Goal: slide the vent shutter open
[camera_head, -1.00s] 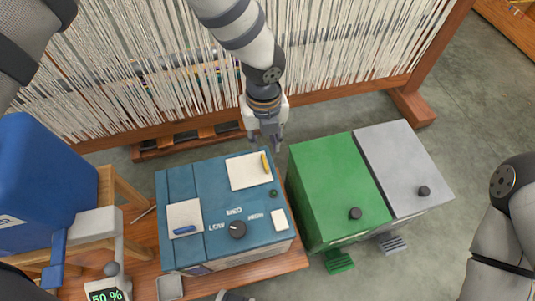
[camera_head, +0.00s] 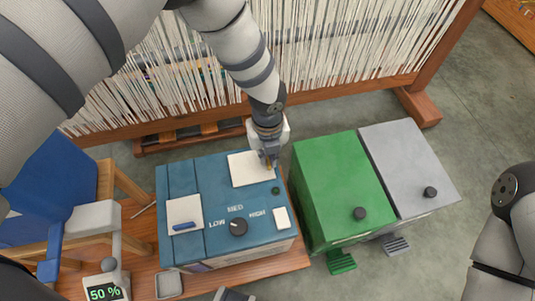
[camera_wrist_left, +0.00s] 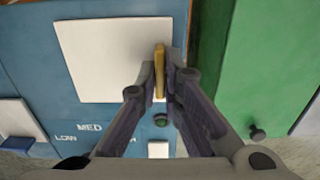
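A blue box (camera_head: 211,177) with a LOW, MED, HIGH dial (camera_head: 238,227) stands on a wooden table. On its top is a white square panel (camera_head: 246,169) with a yellow handle at its right edge. The handle (camera_wrist_left: 159,72) shows between the fingertips in the left wrist view. A second white panel (camera_head: 184,213) with a blue handle (camera_head: 184,226) is at the left. Which panel is the vent shutter is not marked. My left gripper (camera_head: 270,161) points down, its fingers close together around the yellow handle and partly hiding it.
A green bin (camera_head: 335,180) and a grey bin (camera_head: 405,160), each with a black knob, stand close to the right of the box. A loom with white threads (camera_head: 350,45) is behind. A display reading 50 % (camera_head: 104,293) and a small grey tray (camera_head: 169,284) are front left.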

